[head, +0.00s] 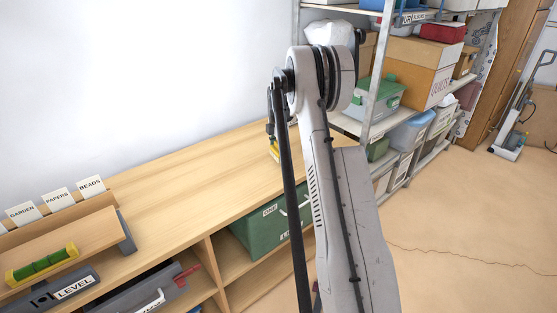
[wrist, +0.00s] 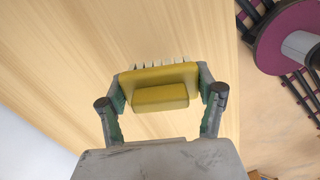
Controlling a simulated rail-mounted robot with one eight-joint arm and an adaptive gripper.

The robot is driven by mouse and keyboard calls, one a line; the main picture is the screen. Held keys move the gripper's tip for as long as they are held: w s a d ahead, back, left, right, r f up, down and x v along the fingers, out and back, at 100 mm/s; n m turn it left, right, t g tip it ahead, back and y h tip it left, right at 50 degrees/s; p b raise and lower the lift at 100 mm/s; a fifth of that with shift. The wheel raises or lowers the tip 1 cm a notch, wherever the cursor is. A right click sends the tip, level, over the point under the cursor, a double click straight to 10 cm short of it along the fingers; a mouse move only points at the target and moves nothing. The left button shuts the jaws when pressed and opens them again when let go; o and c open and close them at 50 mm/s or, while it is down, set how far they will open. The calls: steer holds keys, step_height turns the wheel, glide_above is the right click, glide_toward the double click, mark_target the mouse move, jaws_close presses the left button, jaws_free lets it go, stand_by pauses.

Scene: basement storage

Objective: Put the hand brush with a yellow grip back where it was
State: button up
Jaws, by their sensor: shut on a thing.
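The hand brush (wrist: 160,92) is yellow, with a block-like grip and a row of pale bristles along its far edge in the wrist view. My gripper (wrist: 163,77) is shut on it, one finger at each end. In the head view a small yellow part of the brush (head: 274,152) shows at the far end of the wooden bench top (head: 185,175), mostly hidden behind my arm. The brush is over or on the bench top; I cannot tell whether it touches the wood.
Label cards (head: 56,199) and a tray with a yellow-green level (head: 42,262) are at the bench's left end. A green box (head: 262,228) sits in the shelf below. A metal rack (head: 368,95) with boxes stands behind on the right. The middle bench top is clear.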

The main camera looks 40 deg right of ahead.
mark_target(278, 165)
steer(key=shift+f, duration=2)
steer(key=shift+f, duration=0.2)
steer(key=o, duration=1.1)
steer(key=shift+r, duration=0.2)
